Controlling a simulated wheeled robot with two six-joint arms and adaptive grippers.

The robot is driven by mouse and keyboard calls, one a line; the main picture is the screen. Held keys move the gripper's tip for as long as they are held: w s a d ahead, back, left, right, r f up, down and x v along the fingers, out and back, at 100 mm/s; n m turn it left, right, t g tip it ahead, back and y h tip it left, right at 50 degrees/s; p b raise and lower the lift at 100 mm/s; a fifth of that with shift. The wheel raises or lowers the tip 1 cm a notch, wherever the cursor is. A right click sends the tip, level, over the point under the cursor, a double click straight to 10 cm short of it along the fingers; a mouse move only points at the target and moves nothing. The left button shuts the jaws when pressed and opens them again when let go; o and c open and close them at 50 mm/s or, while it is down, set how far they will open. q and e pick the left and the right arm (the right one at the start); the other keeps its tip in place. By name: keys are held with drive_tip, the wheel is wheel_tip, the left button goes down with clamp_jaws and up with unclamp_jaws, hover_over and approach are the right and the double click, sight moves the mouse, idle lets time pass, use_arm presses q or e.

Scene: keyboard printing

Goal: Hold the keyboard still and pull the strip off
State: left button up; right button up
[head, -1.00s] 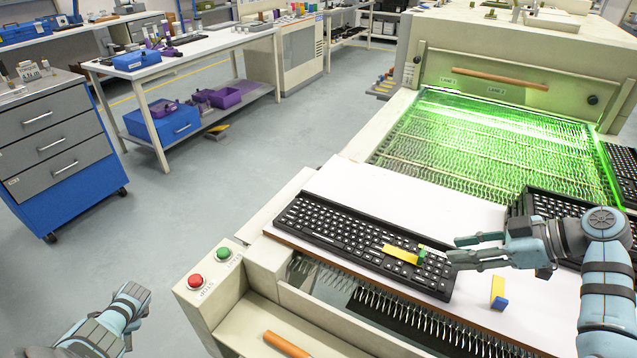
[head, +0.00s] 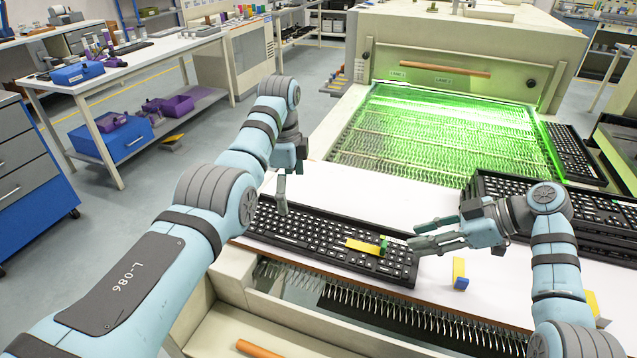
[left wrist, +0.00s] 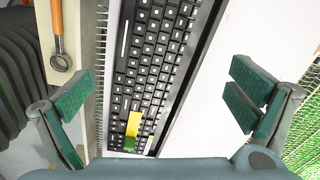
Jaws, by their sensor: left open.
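A black keyboard (head: 310,231) lies flat on a white board. A yellow strip (head: 360,245) with a green end (head: 384,246) lies across its keys, right of the middle. In the left wrist view the strip (left wrist: 134,122) also shows on the keyboard (left wrist: 150,70). My left gripper (head: 282,194) is open and empty above the keyboard's left part; its fingers (left wrist: 162,95) stand wide apart in the left wrist view. My right gripper (head: 420,237) is open by the keyboard's right end, its fingertips a little right of the green end. Contact there cannot be told.
A yellow and blue block (head: 460,273) stands on the white board (head: 340,188) right of the keyboard. Stacked keyboards (head: 555,210) lie behind my right gripper. A green-lit conveyor (head: 435,135) is at the back. A row of metal teeth (head: 400,310) runs along the front.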

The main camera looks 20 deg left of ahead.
sight(324, 237)
use_arm(q)
drive_tip(key=s+d+r+m, duration=0.1)
drive_tip(key=d+r+m, duration=0.25)
drive_tip(key=d, duration=0.55)
use_arm(e)
drive_tip(key=shift+s, duration=0.1)
use_arm(q)
drive_tip(key=shift+n, duration=0.25)
drive_tip(key=f, duration=1.3)
drive_tip(key=shift+s+a+f, duration=0.15)
drive_tip(key=shift+s+f, duration=0.05)
drive_tip(key=shift+f, duration=0.1)
drive_tip(key=shift+c, duration=0.2)
drive_tip(key=c, duration=1.4)
drive_tip(key=shift+c, duration=0.2)
